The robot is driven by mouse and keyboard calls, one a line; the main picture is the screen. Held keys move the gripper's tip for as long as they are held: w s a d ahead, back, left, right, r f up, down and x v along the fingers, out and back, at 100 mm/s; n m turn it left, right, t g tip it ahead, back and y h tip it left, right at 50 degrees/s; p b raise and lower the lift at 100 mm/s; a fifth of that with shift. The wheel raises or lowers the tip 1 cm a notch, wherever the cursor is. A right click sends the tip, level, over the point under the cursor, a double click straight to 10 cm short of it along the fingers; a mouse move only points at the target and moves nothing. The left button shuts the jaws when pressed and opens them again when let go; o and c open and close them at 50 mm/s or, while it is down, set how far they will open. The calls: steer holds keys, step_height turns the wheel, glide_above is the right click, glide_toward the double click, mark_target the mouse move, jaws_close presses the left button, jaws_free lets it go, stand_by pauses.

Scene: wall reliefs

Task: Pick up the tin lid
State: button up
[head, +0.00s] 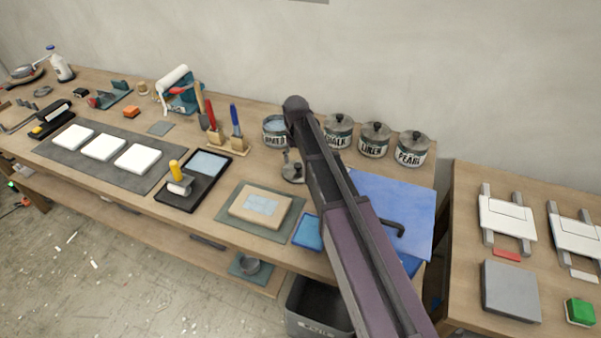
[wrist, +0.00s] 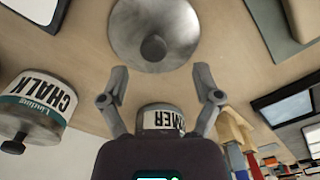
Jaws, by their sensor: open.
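The tin lid, a round grey metal disc with a dark knob, lies on the workbench in the wrist view (wrist: 178,22). It also shows beside my arm in the head view (head: 293,175), partly covered. My gripper (wrist: 160,71) is open and empty, its two fingertips spread just short of the lid's near edge in the wrist picture. It does not touch the knob. The arm hides most of the gripper in the head view. An open tin (head: 273,138) without a lid stands behind the lid; its label ends in "MER" in the wrist view (wrist: 158,118).
Lidded tins labelled Chalk (head: 338,138), Linen (head: 373,146) and Pearl (head: 411,155) stand right of the open tin. A brush holder (head: 216,138) and a black tray (head: 190,194) are to the left. A boxed relief (head: 245,206) lies in front.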

mark_target(298, 165)
steer(key=shift+f, duration=0.1)
steer(key=f+b, duration=0.3)
steer(key=shift+w+d+f+b, duration=0.2)
steer(key=shift+d+b, duration=0.1)
steer(key=shift+f+b, duration=0.8)
steer(key=shift+f, duration=0.05)
jaws_close()
